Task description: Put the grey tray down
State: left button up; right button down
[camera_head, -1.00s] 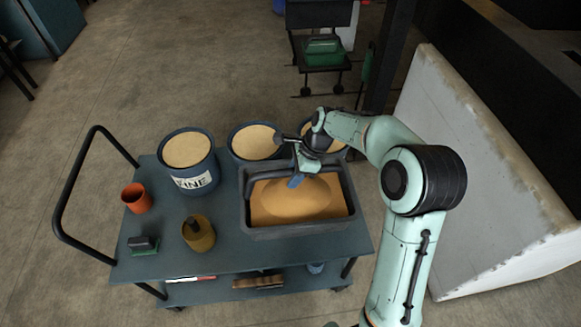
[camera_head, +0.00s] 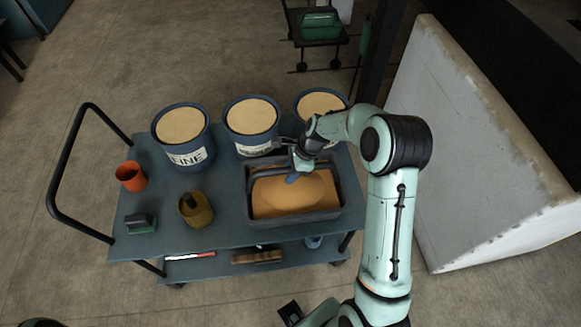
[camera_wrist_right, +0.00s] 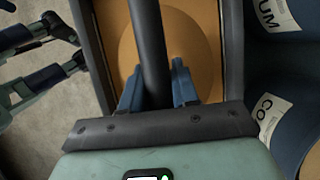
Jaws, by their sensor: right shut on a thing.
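The grey tray (camera_head: 295,217) is a dark open box with tan sand-like fill and a bar handle across it. It is level over the right part of the blue-grey cart top (camera_head: 225,232), in front of the drums. I cannot tell whether its base touches the cart top. My right gripper (camera_head: 293,178) is shut on the tray's handle. In the right wrist view its blue fingers (camera_wrist_right: 157,88) lie on either side of the dark handle bar (camera_wrist_right: 150,45).
Three blue drums with tan tops, left (camera_head: 183,137), middle (camera_head: 251,125) and right (camera_head: 320,103), stand along the cart's back. An orange cup (camera_head: 131,176), a green-and-black block (camera_head: 140,223) and an olive pot (camera_head: 196,209) stand left. A pale slab (camera_head: 475,160) is at right.

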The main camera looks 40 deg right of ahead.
jog(key=shift+w+f, duration=0.1)
jog(key=shift+f, duration=0.65)
jog(key=c, duration=0.8)
grip_release()
jog(key=shift+f, duration=0.15)
jog(key=shift+c, duration=0.2)
jog(key=p+v, duration=0.1)
jog(key=v, duration=1.1)
